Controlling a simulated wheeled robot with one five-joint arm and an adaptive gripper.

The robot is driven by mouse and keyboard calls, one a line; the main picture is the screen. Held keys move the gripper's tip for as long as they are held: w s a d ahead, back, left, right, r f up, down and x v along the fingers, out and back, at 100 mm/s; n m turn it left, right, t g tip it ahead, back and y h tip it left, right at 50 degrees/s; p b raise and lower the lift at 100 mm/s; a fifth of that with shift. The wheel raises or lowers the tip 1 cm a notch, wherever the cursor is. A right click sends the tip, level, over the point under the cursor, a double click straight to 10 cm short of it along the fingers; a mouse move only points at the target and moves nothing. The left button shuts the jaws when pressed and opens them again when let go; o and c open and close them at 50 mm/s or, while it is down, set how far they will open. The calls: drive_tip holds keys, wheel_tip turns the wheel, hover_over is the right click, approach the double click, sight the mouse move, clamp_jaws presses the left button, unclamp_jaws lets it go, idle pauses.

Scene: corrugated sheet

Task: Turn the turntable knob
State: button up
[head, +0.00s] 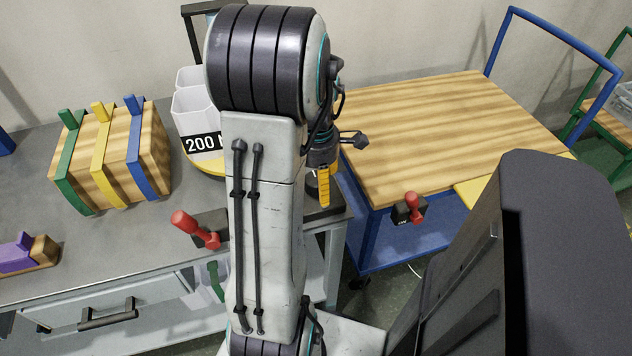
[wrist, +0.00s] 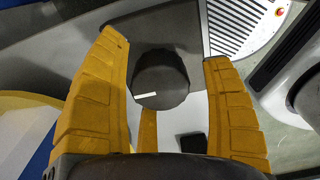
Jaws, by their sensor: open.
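The knob (wrist: 161,78) is a dark round cap with a short white mark at its lower left, on a dark plate (wrist: 185,28) in the wrist view. My gripper (wrist: 165,47) is open, with one yellow finger on each side of the knob and a visible gap on both sides. In the head view my gripper (head: 324,188) points down over the near right corner of the grey bench, and my arm hides most of the knob's area. The turntable (head: 207,167) shows as a yellow rim under white containers, partly behind my arm.
The grey bench (head: 110,235) carries a strapped wooden block (head: 105,155) and a purple-and-wood piece (head: 30,252) at left. A red-handled clamp (head: 196,229) sits at its front edge. A blue cart with a wooden top (head: 440,130) stands right, with another red-handled clamp (head: 412,207).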

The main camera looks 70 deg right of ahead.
drive_tip(key=shift+f, duration=0.1)
drive_tip(key=c, duration=1.2)
drive_tip(key=shift+m, duration=0.4)
